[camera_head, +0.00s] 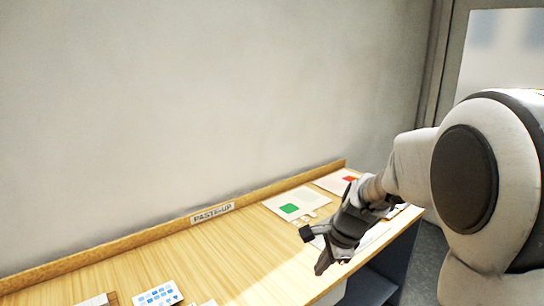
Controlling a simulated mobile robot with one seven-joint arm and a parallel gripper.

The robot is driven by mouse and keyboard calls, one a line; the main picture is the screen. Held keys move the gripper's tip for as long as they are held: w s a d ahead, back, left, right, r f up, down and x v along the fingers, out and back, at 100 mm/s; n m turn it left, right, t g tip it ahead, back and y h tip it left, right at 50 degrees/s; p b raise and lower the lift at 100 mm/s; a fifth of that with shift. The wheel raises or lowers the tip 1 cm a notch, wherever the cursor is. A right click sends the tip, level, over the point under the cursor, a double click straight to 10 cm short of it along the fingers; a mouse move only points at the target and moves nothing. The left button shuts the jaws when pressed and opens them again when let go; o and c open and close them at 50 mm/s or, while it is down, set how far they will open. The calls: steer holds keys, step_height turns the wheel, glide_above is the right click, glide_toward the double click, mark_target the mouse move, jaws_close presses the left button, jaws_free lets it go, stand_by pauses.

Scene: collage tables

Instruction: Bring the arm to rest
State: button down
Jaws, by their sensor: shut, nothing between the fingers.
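My arm reaches in from the right side of the head view. My gripper (322,267) points down and to the left over the right part of the wooden table (190,265). The gripper is shut and nothing shows in it. Its hand and the wrist hide part of the table's right end and some of the sheets there. I cannot tell how high the fingertips are above the surface.
A white sheet with a green patch (289,208) and one with a red patch (350,178) lie near the back ledge. A card with blue marks (158,295) lies at the front. A "PASTE-UP" label (212,213) is on the ledge. Mid-table is clear.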

steer(key=s+d+r+n+t+h, duration=0.1)
steer(key=s+r+n, duration=0.4)
steer(key=s+n, duration=0.3)
steer(key=s+d+r+n+t+h, duration=0.1)
steer(key=s+r+n, duration=0.4)
steer(key=s, duration=1)
steer(key=n, duration=0.3)
steer(key=shift+s+d+r+n+h, duration=0.15)
steer(key=shift+d+r+n+h, duration=0.15)
steer(key=shift+r, duration=0.05)
